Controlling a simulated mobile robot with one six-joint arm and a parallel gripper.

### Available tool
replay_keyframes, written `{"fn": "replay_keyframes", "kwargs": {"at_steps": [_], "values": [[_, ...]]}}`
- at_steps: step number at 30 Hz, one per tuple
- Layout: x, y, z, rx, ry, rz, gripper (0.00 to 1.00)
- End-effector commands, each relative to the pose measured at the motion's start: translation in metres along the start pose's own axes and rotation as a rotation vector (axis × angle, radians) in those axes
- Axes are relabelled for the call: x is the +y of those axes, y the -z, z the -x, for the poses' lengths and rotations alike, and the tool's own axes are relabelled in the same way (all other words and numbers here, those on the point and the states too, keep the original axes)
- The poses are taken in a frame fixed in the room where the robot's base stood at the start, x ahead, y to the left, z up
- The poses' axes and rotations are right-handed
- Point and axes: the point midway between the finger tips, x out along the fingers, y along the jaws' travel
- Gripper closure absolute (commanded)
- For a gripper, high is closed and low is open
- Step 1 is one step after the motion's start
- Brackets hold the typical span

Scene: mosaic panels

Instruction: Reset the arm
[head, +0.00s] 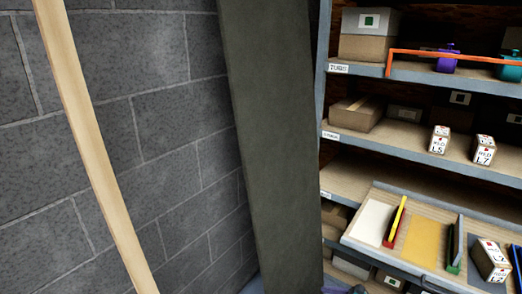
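The head view does not show my arm or my gripper clearly. A small grey-blue shape (345,289) shows at the bottom edge, and I cannot tell what it is. The shelf unit (324,70) stands at the right, with boxes and bottles on its boards.
A grey block wall (150,120) fills the left, with a pale wooden post (88,140) in front. A dark pillar (272,140) stands beside the shelf. White boxes (483,149), a purple bottle (447,61) and a tilted tray (362,245) are on the shelves.

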Motion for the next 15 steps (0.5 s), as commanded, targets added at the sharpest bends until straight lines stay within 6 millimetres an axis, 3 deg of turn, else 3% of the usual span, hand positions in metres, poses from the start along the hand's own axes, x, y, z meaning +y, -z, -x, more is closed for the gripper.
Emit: {"fn": "replay_keyframes", "kwargs": {"at_steps": [1,6,15], "values": [[0.018,0.010,-0.017,0.027,-0.040,0.027,0.30],[0.074,0.043,-0.056,0.122,-0.172,0.143,0.30],[0.177,0.113,-0.098,0.286,-0.437,0.404,0.30]]}}
